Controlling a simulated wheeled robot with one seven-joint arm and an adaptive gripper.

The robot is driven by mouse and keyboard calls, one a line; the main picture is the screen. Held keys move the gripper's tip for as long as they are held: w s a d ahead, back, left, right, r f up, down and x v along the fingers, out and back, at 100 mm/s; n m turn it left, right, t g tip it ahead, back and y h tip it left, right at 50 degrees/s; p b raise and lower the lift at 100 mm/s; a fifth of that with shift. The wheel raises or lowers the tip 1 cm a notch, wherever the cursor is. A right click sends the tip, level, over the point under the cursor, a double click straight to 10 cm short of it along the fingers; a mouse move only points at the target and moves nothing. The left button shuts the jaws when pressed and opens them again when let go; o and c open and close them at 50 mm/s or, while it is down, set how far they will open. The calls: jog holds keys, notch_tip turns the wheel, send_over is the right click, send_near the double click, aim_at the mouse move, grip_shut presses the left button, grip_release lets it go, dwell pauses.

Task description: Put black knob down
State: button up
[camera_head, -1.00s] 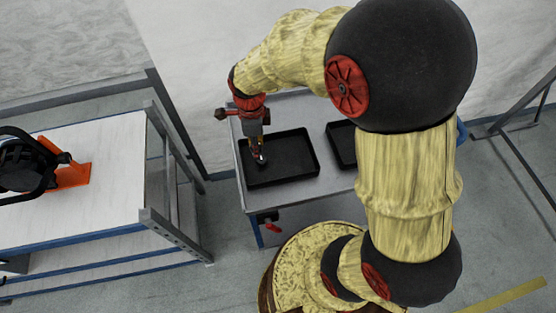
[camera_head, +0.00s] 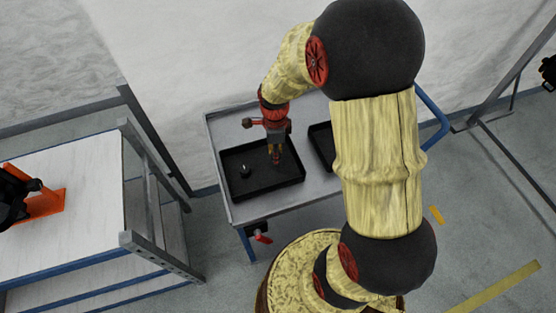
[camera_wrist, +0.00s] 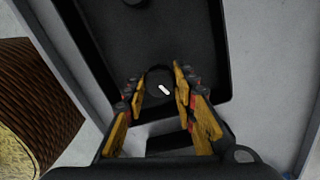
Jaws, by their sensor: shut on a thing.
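A black knob (camera_wrist: 158,76) with a white mark sits between the fingers of my gripper (camera_wrist: 160,84), which is shut on it in the wrist view. In the head view my gripper (camera_head: 276,157) points down over the middle of a black tray (camera_head: 262,186). The held knob is hard to make out there. Another dark knob (camera_head: 245,171) with a light mark rests in the left part of this tray. It also shows at the top edge of the wrist view (camera_wrist: 135,3). I cannot tell whether the held knob touches the tray floor.
The tray lies on a grey metal cart (camera_head: 322,181) with a red-handled part (camera_head: 262,238) on its front. A second black tray (camera_head: 322,146) stands to the right, partly hidden by my arm. A white-topped table (camera_head: 85,195) with an orange item (camera_head: 45,205) is at left.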

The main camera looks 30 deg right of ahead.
jog(key=shift+d+f, duration=0.3)
jog(key=shift+f, duration=0.15)
jog(key=shift+d+f+b, duration=0.2)
jog(key=shift+f+b, duration=0.6)
jog(key=shift+f, duration=0.85)
jog(key=shift+f, duration=0.1)
jog(key=shift+f, duration=0.1)
jog(key=o, duration=1)
